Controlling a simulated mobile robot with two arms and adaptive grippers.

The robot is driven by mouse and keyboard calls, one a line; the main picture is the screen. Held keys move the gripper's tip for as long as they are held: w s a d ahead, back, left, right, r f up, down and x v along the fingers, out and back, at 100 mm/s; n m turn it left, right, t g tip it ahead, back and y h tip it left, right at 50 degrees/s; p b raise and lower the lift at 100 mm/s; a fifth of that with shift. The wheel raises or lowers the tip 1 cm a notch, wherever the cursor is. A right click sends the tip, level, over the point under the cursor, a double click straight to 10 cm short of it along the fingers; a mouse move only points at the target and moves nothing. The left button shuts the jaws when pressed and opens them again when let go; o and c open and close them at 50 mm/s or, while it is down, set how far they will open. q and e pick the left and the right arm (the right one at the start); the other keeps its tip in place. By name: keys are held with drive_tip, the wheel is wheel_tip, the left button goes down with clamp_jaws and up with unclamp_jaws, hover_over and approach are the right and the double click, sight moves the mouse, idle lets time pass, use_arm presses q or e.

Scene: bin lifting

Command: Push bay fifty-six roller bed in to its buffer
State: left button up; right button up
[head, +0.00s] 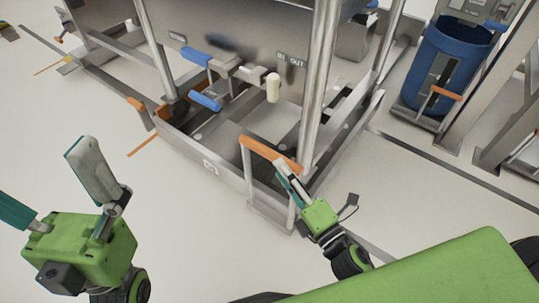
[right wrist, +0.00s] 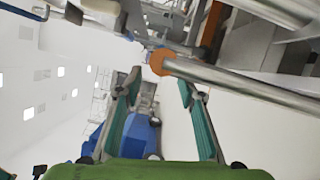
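The roller bed (head: 185,148) is a low steel frame in the middle of the head view, with a small white marking on its front too blurred to read. An orange-topped handle (head: 262,150) stands at its near right corner. A second orange handle (head: 140,110) is at its left. My right gripper (head: 282,171) is at the right end of the near handle; contact is unclear. In the right wrist view its fingers (right wrist: 160,84) are apart, with an orange end (right wrist: 162,62) of a steel bar beyond the tips. My left gripper (head: 48,188) is open, empty, over bare floor.
Steel posts (head: 322,75) and a panel (head: 245,45) rise over the bed, with blue-gripped levers (head: 205,100) and a cream knob (head: 273,88). A blue bin (head: 445,65) stands at the back right. Floor (head: 170,215) is clear at the front left.

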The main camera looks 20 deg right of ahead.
sight(270, 155)
drive_tip(key=x, duration=0.7)
clamp_jaws()
